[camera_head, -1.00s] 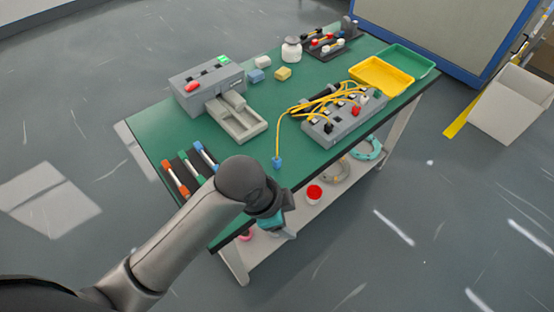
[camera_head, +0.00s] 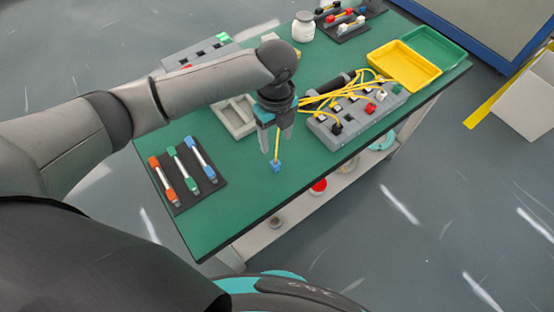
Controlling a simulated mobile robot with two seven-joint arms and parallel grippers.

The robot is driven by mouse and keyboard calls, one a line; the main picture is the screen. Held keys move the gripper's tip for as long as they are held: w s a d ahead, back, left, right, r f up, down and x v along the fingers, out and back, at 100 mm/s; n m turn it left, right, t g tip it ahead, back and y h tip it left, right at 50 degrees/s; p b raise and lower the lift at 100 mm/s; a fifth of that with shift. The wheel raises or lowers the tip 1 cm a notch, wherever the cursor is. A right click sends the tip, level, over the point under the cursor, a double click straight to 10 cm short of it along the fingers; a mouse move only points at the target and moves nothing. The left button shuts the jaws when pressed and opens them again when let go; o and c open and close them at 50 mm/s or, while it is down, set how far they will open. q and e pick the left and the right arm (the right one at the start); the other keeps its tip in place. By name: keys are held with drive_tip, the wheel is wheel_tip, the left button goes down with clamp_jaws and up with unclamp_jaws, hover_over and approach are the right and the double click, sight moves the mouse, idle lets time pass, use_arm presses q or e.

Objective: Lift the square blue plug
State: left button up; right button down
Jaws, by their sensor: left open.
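The square blue plug (camera_head: 276,167) sits on the green table top (camera_head: 225,212), at the end of a yellow cable (camera_head: 277,147). My left gripper (camera_head: 276,145) is open and points down just above and behind the plug. The yellow cable shows between its fingers. I cannot tell whether the fingertips touch the plug. My right gripper is not in view.
A grey socket block (camera_head: 352,115) with black plugs and tangled yellow cables lies to the right. Several coloured tools lie on a black mat (camera_head: 205,186) at the left. Yellow (camera_head: 402,66) and green trays (camera_head: 436,45) stand at the back right. The table front is clear.

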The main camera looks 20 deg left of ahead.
use_arm(q)
drive_tip(key=b, duration=0.1)
hover_over(276, 162)
wheel_tip(276, 162, down, 6)
drive_tip(key=shift+s+f, duration=0.1)
drive_tip(key=shift+f, duration=0.6)
wheel_tip(276, 162, down, 5)
drive_tip(key=shift+r+b, duration=0.1)
drive_tip(key=shift+b, duration=0.75)
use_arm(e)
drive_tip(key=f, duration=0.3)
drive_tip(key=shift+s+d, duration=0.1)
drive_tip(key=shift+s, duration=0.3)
use_arm(q)
drive_tip(key=shift+c, duration=0.3)
clamp_jaws()
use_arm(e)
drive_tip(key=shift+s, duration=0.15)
